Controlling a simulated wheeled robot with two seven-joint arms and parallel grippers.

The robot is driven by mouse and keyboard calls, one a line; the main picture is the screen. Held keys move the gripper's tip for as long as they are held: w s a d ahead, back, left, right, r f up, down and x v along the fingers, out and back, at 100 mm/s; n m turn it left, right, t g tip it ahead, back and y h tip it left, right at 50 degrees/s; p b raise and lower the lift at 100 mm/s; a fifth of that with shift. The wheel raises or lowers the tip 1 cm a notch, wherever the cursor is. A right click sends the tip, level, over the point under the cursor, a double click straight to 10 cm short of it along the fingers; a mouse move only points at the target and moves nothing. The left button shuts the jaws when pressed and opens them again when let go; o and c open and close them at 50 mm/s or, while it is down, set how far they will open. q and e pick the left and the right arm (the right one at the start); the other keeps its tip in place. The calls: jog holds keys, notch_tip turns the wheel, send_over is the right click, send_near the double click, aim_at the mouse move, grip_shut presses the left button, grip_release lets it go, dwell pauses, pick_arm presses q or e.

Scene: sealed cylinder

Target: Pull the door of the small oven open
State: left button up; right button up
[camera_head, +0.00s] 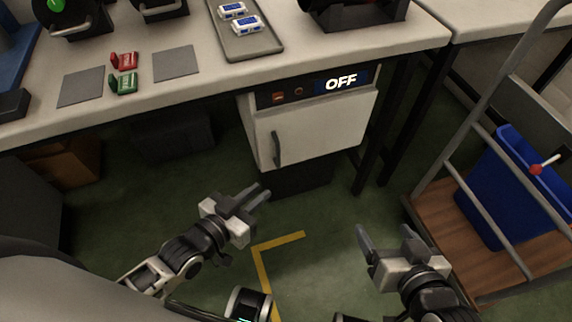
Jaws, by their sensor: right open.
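The small oven is a white box under the workbench, with a dark control panel (310,88) that reads OFF. Its white door (325,128) looks shut, with a dark vertical handle (277,149) near the left edge. My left gripper (263,192) is below and slightly left of the handle in the picture, apart from it. Its two fingers point up and right towards the oven and lie close together in this view; the gap between them is unclear. My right gripper (383,233) is open and empty, below and right of the oven, touching nothing.
The workbench (215,80) above holds a grey tray (268,42), red and green blocks and dark devices. Bench legs (370,150) stand right of the oven. A cart with a blue bin (490,190) is at right. Green floor in front of the oven is free.

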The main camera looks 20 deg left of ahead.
aim_at(277, 150)
pick_arm(q)
jog(key=w+a+f+t+b, duration=0.35)
jog(key=a+f+b, duration=0.25)
jog(key=f, duration=0.2)
jog(key=shift+m+g+h, duration=0.4)
jog(key=shift+g, duration=0.05)
jog(key=b+x, duration=0.1)
jog(key=x, duration=0.4)
jog(key=b+x, duration=0.2)
jog(key=x, duration=0.3)
jog(key=a+b+x, duration=0.1)
jog(key=x, duration=0.5)
jog(key=shift+w, duration=0.25)
jog(key=shift+w+d, duration=0.1)
jog(key=shift+r, duration=0.1)
pick_arm(e)
jog(key=a+f, duration=0.1)
jog(key=a+f+t+y, duration=0.2)
jog(key=shift+w+f, duration=0.25)
jog(key=shift+r, duration=0.1)
pick_arm(q)
grip_shut()
pick_arm(e)
jog(key=shift+w+r, duration=0.1)
jog(key=shift+w, duration=0.05)
